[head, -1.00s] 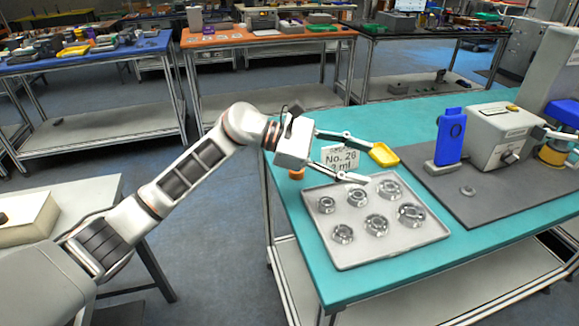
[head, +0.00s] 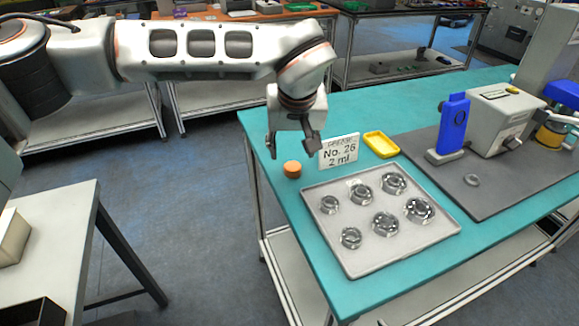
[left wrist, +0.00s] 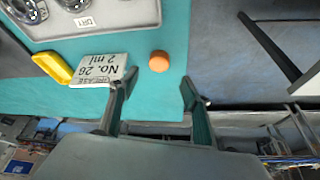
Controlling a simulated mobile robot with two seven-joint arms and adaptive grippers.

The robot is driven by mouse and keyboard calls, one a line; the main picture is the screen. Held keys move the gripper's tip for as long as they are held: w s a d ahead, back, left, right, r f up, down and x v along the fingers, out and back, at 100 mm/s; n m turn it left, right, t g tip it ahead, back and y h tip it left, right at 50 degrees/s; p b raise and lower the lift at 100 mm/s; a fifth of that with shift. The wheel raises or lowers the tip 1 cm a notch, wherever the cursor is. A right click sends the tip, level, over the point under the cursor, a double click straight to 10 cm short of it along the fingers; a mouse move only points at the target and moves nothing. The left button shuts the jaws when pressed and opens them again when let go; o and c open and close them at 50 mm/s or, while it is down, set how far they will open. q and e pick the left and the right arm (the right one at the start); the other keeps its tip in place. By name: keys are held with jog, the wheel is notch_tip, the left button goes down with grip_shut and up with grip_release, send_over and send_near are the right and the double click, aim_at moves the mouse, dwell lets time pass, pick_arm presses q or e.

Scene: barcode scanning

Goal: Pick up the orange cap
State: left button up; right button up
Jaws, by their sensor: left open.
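The orange cap (head: 292,169) stands on the teal table near its left edge, beside the white "No. 26 2 ml" sign. My left gripper (head: 292,149) is open and empty, pointing down, with its fingers just above and behind the cap in the head view. In the left wrist view the cap (left wrist: 159,62) shows beyond the open fingertips (left wrist: 160,85), roughly centred between them. I cannot tell the exact height of the fingertips over the cap. My right gripper is not in view.
The sign (head: 340,152) stands close to the right finger. A yellow dish (head: 381,145) is behind it. A grey tray (head: 345,258) with several metal bearings lies in front. A blue stand (head: 453,125) and a grey machine (head: 502,117) are at the right on a dark mat.

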aim_at(293, 166)
pick_arm(q)
jog(key=x, duration=0.7)
jog(key=shift+d+f, duration=0.1)
jog(key=shift+f, duration=0.05)
jog(key=c, duration=0.9)
